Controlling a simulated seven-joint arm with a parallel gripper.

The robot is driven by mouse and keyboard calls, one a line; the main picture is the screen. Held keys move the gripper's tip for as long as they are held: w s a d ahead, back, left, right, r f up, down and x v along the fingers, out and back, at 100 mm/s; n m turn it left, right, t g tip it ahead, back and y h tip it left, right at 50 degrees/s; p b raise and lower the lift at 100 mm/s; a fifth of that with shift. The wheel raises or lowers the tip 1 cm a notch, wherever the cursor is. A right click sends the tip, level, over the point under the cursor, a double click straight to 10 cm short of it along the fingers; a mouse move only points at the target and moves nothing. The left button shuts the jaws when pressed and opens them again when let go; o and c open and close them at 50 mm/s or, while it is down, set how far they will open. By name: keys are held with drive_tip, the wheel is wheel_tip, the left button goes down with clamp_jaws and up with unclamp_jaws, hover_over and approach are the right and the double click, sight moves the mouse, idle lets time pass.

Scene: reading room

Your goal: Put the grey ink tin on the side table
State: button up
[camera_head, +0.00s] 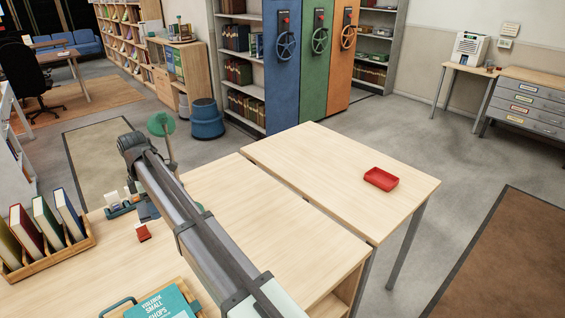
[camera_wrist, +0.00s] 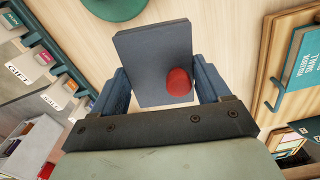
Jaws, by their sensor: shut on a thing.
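In the head view my arm hides most of the gripper; a small blue-grey shape, seemingly the tin or fingers, shows beside the arm over the desk (camera_head: 235,215). I cannot tell whether the tin touches the desk. The side table (camera_head: 310,160) is the pale table on the right, bearing a shallow red tray (camera_head: 381,179).
A green lamp (camera_head: 161,124) stands near the gripper. A wooden rack of books (camera_head: 48,255), a small red item (camera_head: 143,232) and a teal book (camera_head: 165,303) in a tray lie on the desk. A narrow gap separates the tables. The side table is clear around its tray.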

drive_tip(key=w+d+f+m, duration=0.1)
drive_tip(key=w+d+m, duration=0.55)
drive_tip(key=d, duration=1.35)
drive_tip(key=w+d+m, duration=0.4)
drive_tip(key=w+d, duration=0.6)
drive_tip(key=d, duration=1.1)
drive_tip(key=w+d+f+m, duration=0.1)
drive_tip(key=w+d+m, duration=0.6)
drive_tip(key=d, duration=1.3)
drive_tip(key=shift+n, duration=0.65)
drive_tip(key=shift+w+d+f, duration=0.1)
drive_tip(key=shift+w+f, duration=0.1)
drive_tip(key=shift+f, duration=1.3)
drive_tip(key=shift+w+f, duration=0.15)
drive_tip(key=shift+f, duration=1.3)
drive_tip(key=shift+w+d+f, duration=0.1)
drive_tip(key=shift+w+f, duration=0.1)
drive_tip(key=shift+f, duration=1.3)
drive_tip(key=o, duration=1.4)
drive_tip(key=shift+f, duration=0.1)
wheel_tip(320, 180, up, 12)
